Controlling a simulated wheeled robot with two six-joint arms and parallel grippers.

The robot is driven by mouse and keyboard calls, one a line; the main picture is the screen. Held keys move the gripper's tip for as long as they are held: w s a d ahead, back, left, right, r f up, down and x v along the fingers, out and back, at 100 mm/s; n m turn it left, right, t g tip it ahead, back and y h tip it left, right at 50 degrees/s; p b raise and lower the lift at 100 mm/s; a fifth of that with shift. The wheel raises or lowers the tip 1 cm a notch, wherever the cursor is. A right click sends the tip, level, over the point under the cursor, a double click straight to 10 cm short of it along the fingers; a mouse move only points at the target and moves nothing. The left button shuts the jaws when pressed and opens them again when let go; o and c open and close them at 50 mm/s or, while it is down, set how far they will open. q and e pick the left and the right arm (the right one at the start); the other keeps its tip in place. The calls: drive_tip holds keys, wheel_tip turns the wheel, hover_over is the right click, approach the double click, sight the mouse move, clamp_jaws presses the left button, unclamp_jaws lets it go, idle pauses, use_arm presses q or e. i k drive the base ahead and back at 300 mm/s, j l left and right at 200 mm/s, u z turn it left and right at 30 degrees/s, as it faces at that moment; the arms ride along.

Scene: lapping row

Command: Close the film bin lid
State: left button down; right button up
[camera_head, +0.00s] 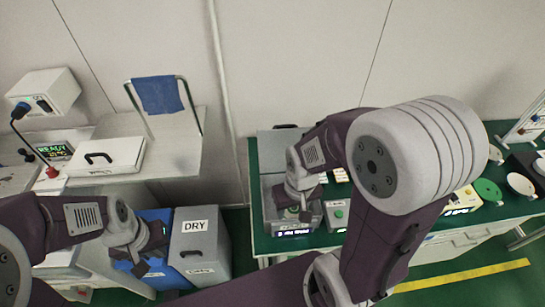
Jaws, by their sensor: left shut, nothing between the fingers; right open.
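A blue bin (176,280) stands on the floor at the lower left, partly hidden behind my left arm and gripper. No label reading film is legible, and I cannot tell how the blue bin's lid stands. My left gripper (150,257) is shut and empty, in front of the blue bin; contact cannot be told. My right gripper (305,208) is open, over a grey machine (278,221) on the green bench.
The green bench (262,247) on the right holds several small devices. A white table (180,160) at the left carries a handled white box (104,158) and a rack with a blue cloth (158,95). A yellow line (465,275) marks the floor.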

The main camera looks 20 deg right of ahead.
sight(285, 147)
drive_tip(key=z, duration=0.95)
drive_tip(key=l, duration=0.1)
